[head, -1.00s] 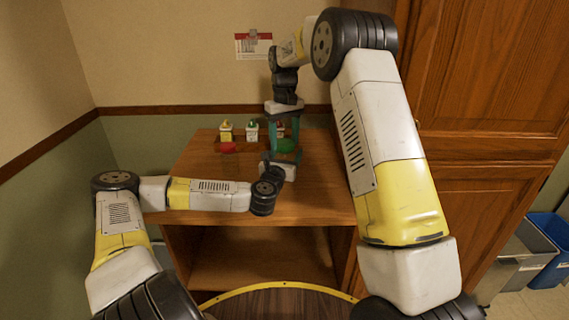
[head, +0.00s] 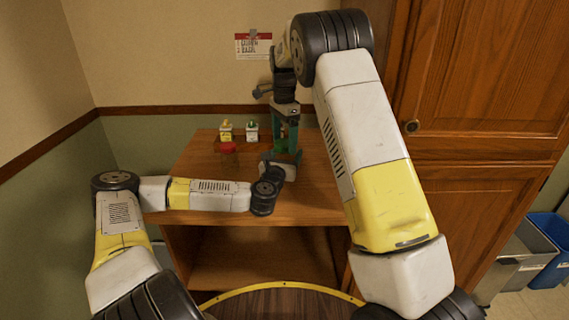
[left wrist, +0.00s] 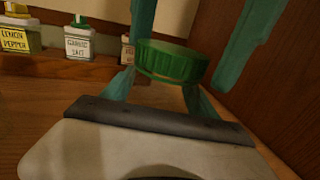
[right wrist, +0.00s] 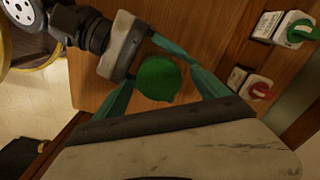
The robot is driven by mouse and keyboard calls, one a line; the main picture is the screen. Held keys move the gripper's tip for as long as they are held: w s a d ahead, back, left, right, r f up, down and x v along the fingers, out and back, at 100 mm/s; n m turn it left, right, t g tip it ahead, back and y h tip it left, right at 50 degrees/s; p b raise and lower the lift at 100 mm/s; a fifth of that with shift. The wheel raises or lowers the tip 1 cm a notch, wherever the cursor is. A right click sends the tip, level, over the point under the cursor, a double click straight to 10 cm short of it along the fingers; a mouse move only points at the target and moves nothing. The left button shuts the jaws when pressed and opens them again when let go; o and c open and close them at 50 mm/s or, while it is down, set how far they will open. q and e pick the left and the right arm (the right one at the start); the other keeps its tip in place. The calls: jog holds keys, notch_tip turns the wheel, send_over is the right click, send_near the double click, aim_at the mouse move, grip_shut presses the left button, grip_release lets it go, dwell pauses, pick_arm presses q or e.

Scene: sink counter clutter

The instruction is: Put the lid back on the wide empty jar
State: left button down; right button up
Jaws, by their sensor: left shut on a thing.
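The green lid (left wrist: 172,62) lies level above my left gripper's fingers in the left wrist view. It shows from above as a green disc in the right wrist view (right wrist: 157,80). The wide jar under it is clear and hard to make out; I cannot tell how the lid meets its rim. My left gripper (left wrist: 155,95) is shut around the jar just below the lid. My right gripper (head: 286,137) comes down from above, open, with its fingers either side of the lid. One finger looks close to the lid's edge; contact is unclear.
Small spice jars stand along the back of the wooden counter (head: 200,185), with a lemon pepper jar (left wrist: 18,38) and a garlic salt jar (left wrist: 81,42). A red object (head: 227,148) lies in front of them. A wooden cabinet (head: 480,80) closes off the right side.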

notch_tip(320, 180, up, 12)
dwell(0.7)
pick_arm(q)
jog(key=shift+c, duration=0.8)
grip_release()
jog(key=shift+s, duration=0.1)
jog(key=v, duration=0.7)
jog(key=shift+s+a, duration=0.15)
jog(key=shift+s, duration=0.1)
